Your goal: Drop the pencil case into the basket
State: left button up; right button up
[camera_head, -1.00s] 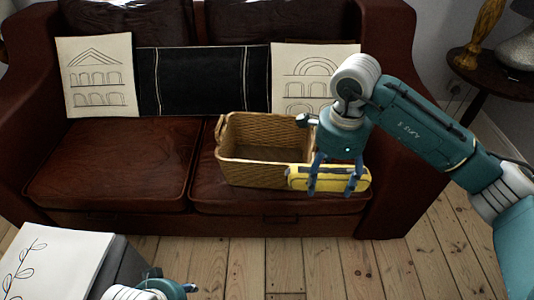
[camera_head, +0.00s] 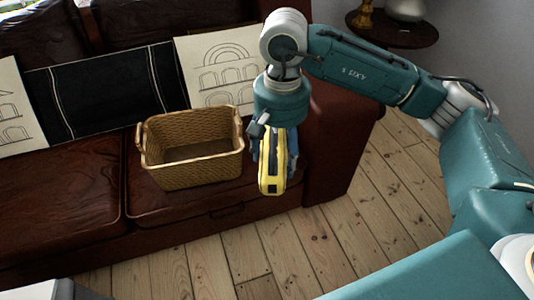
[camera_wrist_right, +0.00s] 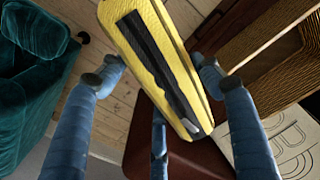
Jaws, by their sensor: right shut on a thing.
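The yellow pencil case (camera_head: 271,182) with a dark stripe hangs in my right gripper (camera_head: 272,160), to the right of the basket and in front of the sofa. In the right wrist view the pencil case (camera_wrist_right: 160,65) lies between the blue fingers of my right gripper (camera_wrist_right: 160,85). The wicker basket (camera_head: 195,175) stands upright on the sofa seat and looks empty inside. Part of the basket (camera_wrist_right: 265,45) shows at the upper right of the wrist view. My left gripper is not in view.
The brown leather sofa (camera_head: 70,205) carries a black cushion (camera_head: 105,90) and line-drawing cushions (camera_head: 215,75) behind the basket. The sofa's right arm (camera_head: 335,135) is close to my right gripper. A dark round side table (camera_head: 395,32) stands at the back right. Floorboards in front are clear.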

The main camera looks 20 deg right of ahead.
aim_at(202, 149)
jog(key=i+j, duration=0.35)
jog(key=i, duration=0.15)
jog(key=i+j, duration=0.3)
jog(key=i, duration=0.2)
jog(key=z, duration=0.05)
